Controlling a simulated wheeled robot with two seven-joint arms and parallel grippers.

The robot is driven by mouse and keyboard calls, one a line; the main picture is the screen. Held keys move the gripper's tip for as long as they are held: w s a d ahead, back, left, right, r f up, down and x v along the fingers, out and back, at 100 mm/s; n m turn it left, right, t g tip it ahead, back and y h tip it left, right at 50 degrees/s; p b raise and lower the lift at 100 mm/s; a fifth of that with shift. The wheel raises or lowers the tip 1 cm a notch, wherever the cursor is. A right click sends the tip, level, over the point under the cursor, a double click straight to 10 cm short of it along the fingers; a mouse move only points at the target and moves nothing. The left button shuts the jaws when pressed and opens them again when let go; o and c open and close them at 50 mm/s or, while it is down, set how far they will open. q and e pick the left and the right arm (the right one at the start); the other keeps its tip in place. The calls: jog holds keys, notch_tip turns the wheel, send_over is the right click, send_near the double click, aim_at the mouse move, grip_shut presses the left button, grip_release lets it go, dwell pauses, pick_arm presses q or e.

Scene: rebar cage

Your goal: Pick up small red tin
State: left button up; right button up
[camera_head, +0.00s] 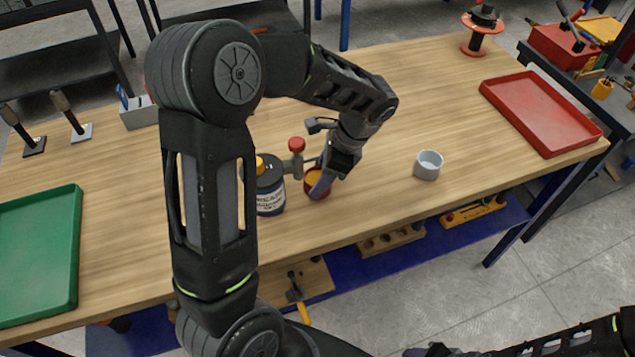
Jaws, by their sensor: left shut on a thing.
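The small red tin (316,192) stands upright on the wooden table, near the middle of its front part, with orange-yellow showing inside its rim. My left gripper (318,181) comes down on it from the upper right and is shut on it. Part of the tin is hidden by the fingers. Whether it is clear of the tabletop I cannot tell. Part of my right gripper (428,351) shows at the bottom edge, well below the table front; its fingers are too cut off to read.
A dark bottle with a white label (270,188) stands close left of the tin, with a red-knobbed grey fitting (297,158) behind. A light grey cup (428,165) stands to the right. A green tray (72,250) and red tray (540,112) lie at the sides.

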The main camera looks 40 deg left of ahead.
pick_arm(q)
jog(key=shift+r, duration=0.25)
jog(key=shift+c, duration=0.4)
pick_arm(e)
jog(key=shift+r, duration=0.2)
